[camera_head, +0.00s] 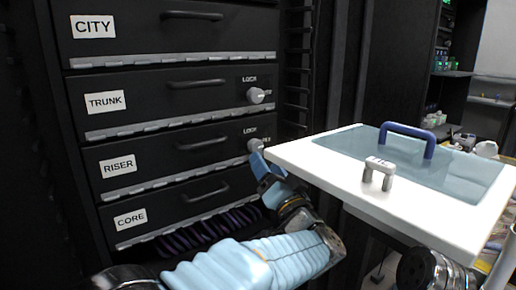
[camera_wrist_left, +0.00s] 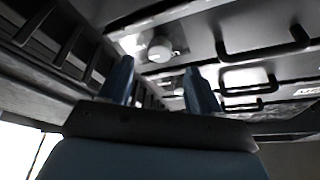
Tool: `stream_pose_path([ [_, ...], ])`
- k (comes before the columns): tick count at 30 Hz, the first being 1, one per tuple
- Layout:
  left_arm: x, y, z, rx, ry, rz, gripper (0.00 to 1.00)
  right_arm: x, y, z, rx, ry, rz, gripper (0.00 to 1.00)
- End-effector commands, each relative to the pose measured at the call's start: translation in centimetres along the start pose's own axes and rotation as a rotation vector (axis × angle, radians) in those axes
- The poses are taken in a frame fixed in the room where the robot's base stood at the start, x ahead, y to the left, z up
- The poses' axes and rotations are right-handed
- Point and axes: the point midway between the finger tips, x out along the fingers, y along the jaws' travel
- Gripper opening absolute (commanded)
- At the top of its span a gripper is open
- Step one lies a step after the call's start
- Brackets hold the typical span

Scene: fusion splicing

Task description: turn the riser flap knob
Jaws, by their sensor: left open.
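The riser flap (camera_head: 195,155) is a black panel with a white RISER label, closed in the rack. Its pale round knob (camera_head: 254,145) sits at its right end, under a LOCK mark. My left gripper (camera_head: 262,162) is just below and in front of this knob, near the tray's left corner. In the left wrist view, the two blue fingers of the gripper (camera_wrist_left: 160,68) are apart and empty. A round knob (camera_wrist_left: 160,48), seemingly the riser one, shows beyond and between the fingertips, with a gap. My right gripper is not in view.
The trunk flap's knob (camera_head: 256,96) is just above. The city flap (camera_head: 150,35) and core flap (camera_head: 170,210) are closed. A white tray (camera_head: 330,185) with a blue handle (camera_head: 408,130) juts close to my left gripper on the right. Purple cables (camera_head: 200,237) lie below.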

Motion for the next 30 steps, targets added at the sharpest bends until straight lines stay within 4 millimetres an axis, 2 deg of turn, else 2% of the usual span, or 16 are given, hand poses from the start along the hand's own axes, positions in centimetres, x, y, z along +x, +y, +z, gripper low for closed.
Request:
stream_pose_path([
  [1, 1.3, -0.1, -0.1, 0.002, -0.001, -0.002, 0.63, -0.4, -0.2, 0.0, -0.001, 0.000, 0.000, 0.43],
  [3, 2.7, -0.1, -0.1, 0.002, 0.000, -0.001, 0.63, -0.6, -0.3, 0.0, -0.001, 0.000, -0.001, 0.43],
  [9, 5.4, 0.0, 0.0, 0.001, 0.000, 0.000, 0.63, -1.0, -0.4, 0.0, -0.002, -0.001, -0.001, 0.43],
  [13, 6.0, 0.0, 0.0, 0.000, 0.002, 0.001, 0.63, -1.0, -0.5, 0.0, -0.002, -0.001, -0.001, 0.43],
  [21, 6.1, 0.1, 0.0, 0.000, 0.002, 0.002, 0.62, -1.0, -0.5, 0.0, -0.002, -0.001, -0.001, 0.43],
  [30, 6.1, 0.1, 0.0, 0.000, 0.001, 0.002, 0.16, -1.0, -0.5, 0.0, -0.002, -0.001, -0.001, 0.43],
])
